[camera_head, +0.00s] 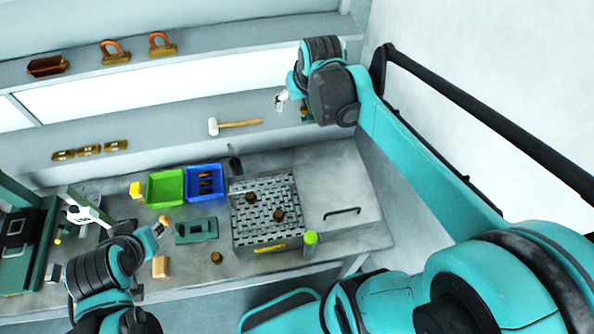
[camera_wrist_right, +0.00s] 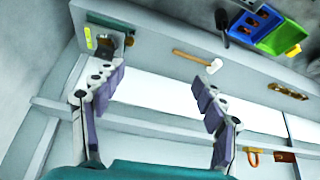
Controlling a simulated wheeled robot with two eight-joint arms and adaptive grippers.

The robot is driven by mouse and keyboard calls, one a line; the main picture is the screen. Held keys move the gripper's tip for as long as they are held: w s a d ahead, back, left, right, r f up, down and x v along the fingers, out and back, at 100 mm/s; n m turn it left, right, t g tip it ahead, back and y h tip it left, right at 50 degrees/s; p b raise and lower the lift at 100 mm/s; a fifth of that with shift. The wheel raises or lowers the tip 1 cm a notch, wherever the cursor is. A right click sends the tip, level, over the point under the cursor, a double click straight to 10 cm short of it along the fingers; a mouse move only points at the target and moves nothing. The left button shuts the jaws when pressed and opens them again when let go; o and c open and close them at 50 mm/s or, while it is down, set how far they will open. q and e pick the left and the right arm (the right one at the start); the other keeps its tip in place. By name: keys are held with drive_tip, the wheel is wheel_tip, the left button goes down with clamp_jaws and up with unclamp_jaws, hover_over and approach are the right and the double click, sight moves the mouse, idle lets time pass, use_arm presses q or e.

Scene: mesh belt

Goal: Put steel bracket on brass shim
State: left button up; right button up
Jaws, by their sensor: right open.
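My right gripper (camera_head: 281,100) is raised in front of the back shelves. In the right wrist view its two fingers (camera_wrist_right: 157,95) are wide apart with nothing between them. Past one fingertip, a small grey and brown part (camera_wrist_right: 128,40) sits on the shelf; it shows partly behind my right wrist in the head view (camera_head: 304,113). I cannot tell whether it is the steel bracket or the brass shim. Several small brass-coloured pieces (camera_head: 89,150) lie at the lower shelf's left. My left gripper (camera_head: 160,228) is over the bench's left part; its fingers are too small to read.
A mallet (camera_head: 238,123) lies on the lower shelf. The bench holds a green bin (camera_head: 151,202), a blue bin (camera_head: 221,195) with brown parts, and a mesh belt (camera_head: 243,220) with brown pieces. A dark handle (camera_head: 342,212) is on the bench's right, where the surface is mostly clear.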

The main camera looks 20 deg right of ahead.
drive_tip(key=s+a+f, duration=0.3)
drive_tip(key=s+a, duration=0.1)
drive_tip(key=s, duration=0.4)
drive_tip(key=s+a+f+n+t, duration=0.1)
drive_tip(key=s+a+f, duration=0.2)
drive_tip(key=s, duration=0.5)
drive_tip(key=shift+a+f+y, duration=0.35)
drive_tip(key=shift+f+y, duration=0.05)
